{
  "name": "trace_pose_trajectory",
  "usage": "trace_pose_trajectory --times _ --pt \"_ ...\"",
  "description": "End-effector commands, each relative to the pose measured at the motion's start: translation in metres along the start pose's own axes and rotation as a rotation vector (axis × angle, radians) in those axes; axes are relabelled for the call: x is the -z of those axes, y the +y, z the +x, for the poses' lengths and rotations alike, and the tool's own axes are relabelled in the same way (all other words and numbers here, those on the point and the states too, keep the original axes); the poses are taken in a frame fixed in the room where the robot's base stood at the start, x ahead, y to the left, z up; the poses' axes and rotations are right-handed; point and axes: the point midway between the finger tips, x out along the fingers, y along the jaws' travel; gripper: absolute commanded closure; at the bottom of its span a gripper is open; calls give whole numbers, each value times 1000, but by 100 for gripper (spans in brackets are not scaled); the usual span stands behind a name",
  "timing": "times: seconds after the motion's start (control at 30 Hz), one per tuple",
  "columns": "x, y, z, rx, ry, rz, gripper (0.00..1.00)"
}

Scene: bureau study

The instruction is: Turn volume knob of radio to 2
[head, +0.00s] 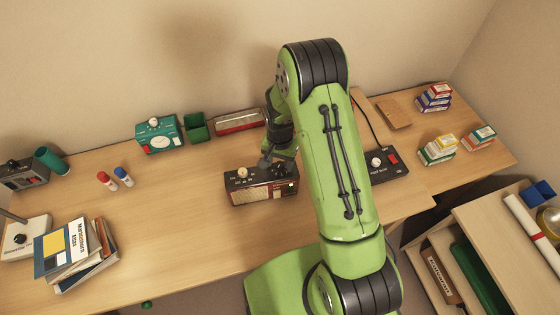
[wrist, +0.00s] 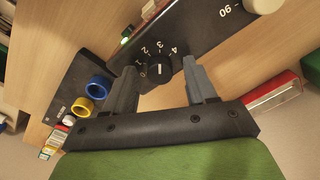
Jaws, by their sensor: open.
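The radio (head: 262,194) is a dark box with a brown front standing on the desk, a pale knob (head: 242,173) on its top left. In the wrist view its dark top panel (wrist: 200,38) carries a black volume knob (wrist: 159,68) ringed by white numbers 0 to 4. A pale knob (wrist: 264,5) near "90" shows at the upper right. I cannot clearly tell which number the volume knob points to. My gripper (wrist: 161,72) is open, one finger on each side of the volume knob, with visible gaps. In the head view my gripper (head: 268,160) is over the radio's right part, partly hiding it.
A red-edged case (head: 239,123), green cup (head: 196,126) and teal device (head: 157,134) stand behind. A black box with a red switch (head: 382,166) is right of my arm. The desk front-left of the radio is clear.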

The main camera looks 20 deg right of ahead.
Motion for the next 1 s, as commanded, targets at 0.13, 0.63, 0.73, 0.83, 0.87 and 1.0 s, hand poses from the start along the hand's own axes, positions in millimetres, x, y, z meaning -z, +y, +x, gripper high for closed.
trace_pose_trajectory --times 0.13,0.63,0.73,0.83,0.87,1.0 --pt "0 0 1 0 0 0 44" --pt "0 0 0 0 0 -1 100" --pt "0 0 1 0 0 -6 100" --pt "0 0 1 1 1 -25 100" --pt "0 0 1 1 1 -34 100" --pt "0 0 2 1 2 -99 100"
